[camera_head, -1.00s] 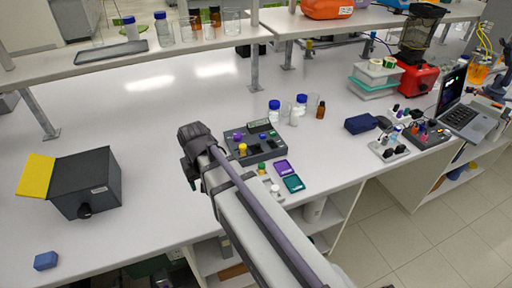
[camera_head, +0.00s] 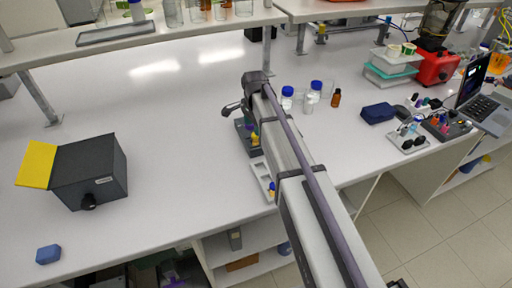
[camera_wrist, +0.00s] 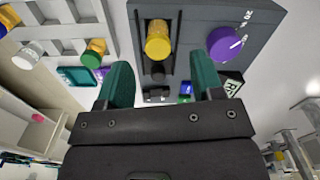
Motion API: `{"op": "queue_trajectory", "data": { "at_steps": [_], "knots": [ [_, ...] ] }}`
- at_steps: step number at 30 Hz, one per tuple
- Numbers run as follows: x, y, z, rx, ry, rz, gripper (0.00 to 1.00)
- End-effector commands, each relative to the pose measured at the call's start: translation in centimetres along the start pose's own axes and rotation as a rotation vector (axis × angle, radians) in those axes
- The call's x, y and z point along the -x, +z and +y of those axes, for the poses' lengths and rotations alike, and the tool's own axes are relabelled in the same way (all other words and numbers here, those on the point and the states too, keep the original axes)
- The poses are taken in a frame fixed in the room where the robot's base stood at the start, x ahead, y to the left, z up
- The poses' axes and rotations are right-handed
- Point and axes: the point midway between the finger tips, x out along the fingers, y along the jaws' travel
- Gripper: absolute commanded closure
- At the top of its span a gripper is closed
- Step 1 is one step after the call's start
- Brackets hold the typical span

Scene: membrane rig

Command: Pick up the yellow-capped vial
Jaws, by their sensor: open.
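The yellow-capped vial (camera_wrist: 158,40) stands in a slot of the dark grey rig (camera_wrist: 187,14) in the wrist view, seen close from the cap end. My gripper (camera_wrist: 163,78) is open and empty, with one green fingertip on each side of the picture's middle. The vial's cap appears beyond the fingertips, roughly in line with the gap between them; no contact shows. A purple ribbed cap or knob (camera_wrist: 224,43) is on the rig, right of the vial. In the head view my arm covers much of the rig (camera_head: 241,133).
A light grey rack (camera_wrist: 67,28) with a green-capped vial (camera_wrist: 95,49) and a white-capped one (camera_wrist: 27,55) lies beside the rig. Blue-capped bottles (camera_head: 311,99) and a brown bottle (camera_head: 336,98) stand close behind. The bench left of the rig is clear up to the black box (camera_head: 88,172).

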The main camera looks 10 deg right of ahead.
Motion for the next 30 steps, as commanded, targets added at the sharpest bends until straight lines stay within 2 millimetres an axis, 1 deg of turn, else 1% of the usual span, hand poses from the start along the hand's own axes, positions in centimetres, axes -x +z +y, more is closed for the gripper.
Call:
{"op": "queue_trajectory", "data": {
  "at_steps": [1,4,6,8,12,14,21,30],
  "knots": [
    [-1.1,0.0,0.0,0.000,0.000,0.000,0.39],
    [-0.8,0.0,0.0,0.000,0.000,0.000,0.39],
    [-1.3,0.0,0.1,0.001,0.000,0.000,0.39],
    [-2.4,-0.1,0.1,0.001,0.000,0.000,0.39],
    [-5.4,-0.1,0.3,0.001,0.000,0.000,0.39],
    [-6.2,-0.1,0.3,0.001,0.000,0.000,0.39],
    [-5.8,-0.1,0.3,0.001,0.000,0.000,0.39],
    [-5.8,-0.1,0.2,0.001,0.000,0.000,0.68]
  ]
}}
